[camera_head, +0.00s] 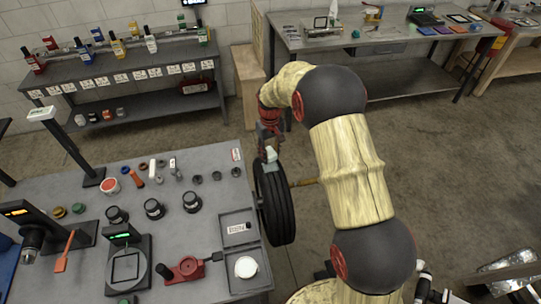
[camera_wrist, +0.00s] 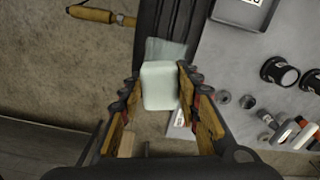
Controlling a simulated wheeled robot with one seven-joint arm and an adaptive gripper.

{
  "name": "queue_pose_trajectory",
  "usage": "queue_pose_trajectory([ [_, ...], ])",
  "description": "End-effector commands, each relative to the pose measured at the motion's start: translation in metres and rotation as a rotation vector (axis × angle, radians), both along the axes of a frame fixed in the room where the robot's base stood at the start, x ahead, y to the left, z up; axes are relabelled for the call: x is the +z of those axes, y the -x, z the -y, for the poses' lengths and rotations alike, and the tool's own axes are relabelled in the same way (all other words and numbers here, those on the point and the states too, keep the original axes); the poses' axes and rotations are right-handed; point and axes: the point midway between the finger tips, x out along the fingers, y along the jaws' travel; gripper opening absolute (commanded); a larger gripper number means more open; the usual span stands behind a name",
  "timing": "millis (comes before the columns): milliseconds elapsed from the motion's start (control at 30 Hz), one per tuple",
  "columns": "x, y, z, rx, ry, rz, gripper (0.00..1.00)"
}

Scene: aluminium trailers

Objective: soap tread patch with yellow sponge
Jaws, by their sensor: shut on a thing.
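A black tyre (camera_head: 278,215) stands upright against the right edge of the grey workbench; its tread runs up the wrist view (camera_wrist: 150,22). A pale, slightly translucent patch (camera_wrist: 166,49) shows on the tread. My gripper (camera_wrist: 160,88) is shut on a pale whitish-green block (camera_wrist: 159,87), held between both fingers; no clearly yellow sponge shows. In the head view my gripper (camera_head: 268,148) is at the top of the tyre with the block (camera_head: 271,156) below it. The block overlaps the near edge of the patch; I cannot tell whether they touch.
The workbench (camera_head: 195,215) carries lenses, a red-rimmed tub (camera_head: 110,184), a scale (camera_head: 128,266) and a grey case (camera_head: 238,228) close to the tyre. A wooden-handled tool (camera_head: 304,182) sticks out right of the tyre. Open floor (camera_head: 445,165) lies to the right.

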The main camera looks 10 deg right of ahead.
Motion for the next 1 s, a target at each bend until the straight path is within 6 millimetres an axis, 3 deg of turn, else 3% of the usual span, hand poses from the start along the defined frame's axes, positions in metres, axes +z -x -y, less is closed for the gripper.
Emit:
queue_pose_trajectory([
  [433,0.041,0.002,-0.002,-0.001,0.000,0.001,0.01],
  [1000,0.043,0.002,-0.003,-0.001,0.000,0.000,0.01],
])
